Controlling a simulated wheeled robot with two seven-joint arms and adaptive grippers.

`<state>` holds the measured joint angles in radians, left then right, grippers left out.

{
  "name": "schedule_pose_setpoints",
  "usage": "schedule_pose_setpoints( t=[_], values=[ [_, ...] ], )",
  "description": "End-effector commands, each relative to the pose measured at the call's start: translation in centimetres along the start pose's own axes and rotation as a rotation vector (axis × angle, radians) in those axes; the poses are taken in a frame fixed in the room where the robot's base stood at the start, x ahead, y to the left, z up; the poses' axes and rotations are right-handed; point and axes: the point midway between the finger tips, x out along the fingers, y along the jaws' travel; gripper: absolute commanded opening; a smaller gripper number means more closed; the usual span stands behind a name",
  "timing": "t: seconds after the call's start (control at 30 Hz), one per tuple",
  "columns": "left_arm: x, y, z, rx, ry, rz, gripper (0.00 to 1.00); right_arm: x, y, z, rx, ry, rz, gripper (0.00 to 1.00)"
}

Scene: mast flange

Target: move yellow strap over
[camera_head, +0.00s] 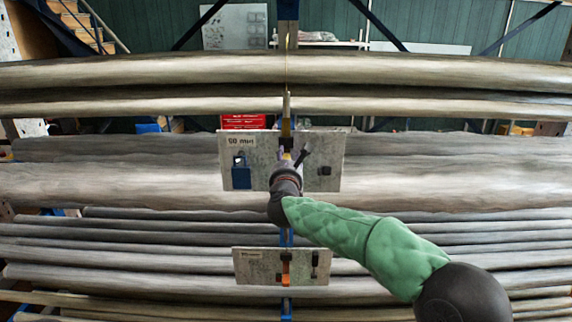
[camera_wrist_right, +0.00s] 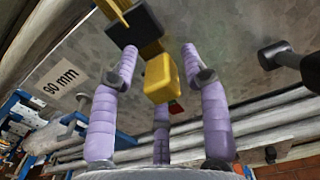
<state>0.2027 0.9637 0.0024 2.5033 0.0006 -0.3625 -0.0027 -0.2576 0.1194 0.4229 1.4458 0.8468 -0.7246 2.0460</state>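The yellow strap (camera_head: 286,128) runs vertically down the middle of the head view, by the upper grey plate (camera_head: 325,148). In the right wrist view a yellow block-like end (camera_wrist_right: 159,80) hangs below a black buckle-like part (camera_wrist_right: 134,22), with a yellow piece above it. My right gripper (camera_head: 287,160) is in front of the upper plate, just below the strap. In the wrist view its purple-wrapped fingers (camera_wrist_right: 160,62) stand apart on both sides of the yellow end, with visible gaps. Contact with a third, lower finger is unclear. My left gripper is out of view.
Long grey pipes (camera_head: 120,180) lie in horizontal rows. The upper plate carries a blue block (camera_head: 241,177) and a black knob (camera_head: 324,171). A lower plate (camera_head: 255,266) holds an orange part (camera_head: 286,268). A red box (camera_head: 243,121) stands behind.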

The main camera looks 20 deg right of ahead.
Motion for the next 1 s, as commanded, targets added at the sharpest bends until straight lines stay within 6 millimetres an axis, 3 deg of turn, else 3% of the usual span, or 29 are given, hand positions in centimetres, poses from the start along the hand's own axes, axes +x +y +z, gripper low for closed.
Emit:
schedule_pose_setpoints(
  t=[0.03,0.63,0.77,1.0],
  values=[
    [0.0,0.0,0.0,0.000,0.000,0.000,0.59,-0.1,0.0,0.6,0.003,-0.010,0.000,0.51],
    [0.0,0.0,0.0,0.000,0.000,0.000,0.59,-0.4,0.1,0.0,0.000,0.000,0.003,0.51],
    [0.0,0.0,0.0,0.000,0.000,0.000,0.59,-1.7,0.2,0.0,0.001,0.000,0.004,0.51],
    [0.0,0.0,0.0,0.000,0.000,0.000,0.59,-5.8,0.2,0.1,0.002,-0.002,0.005,0.51]
  ],
)
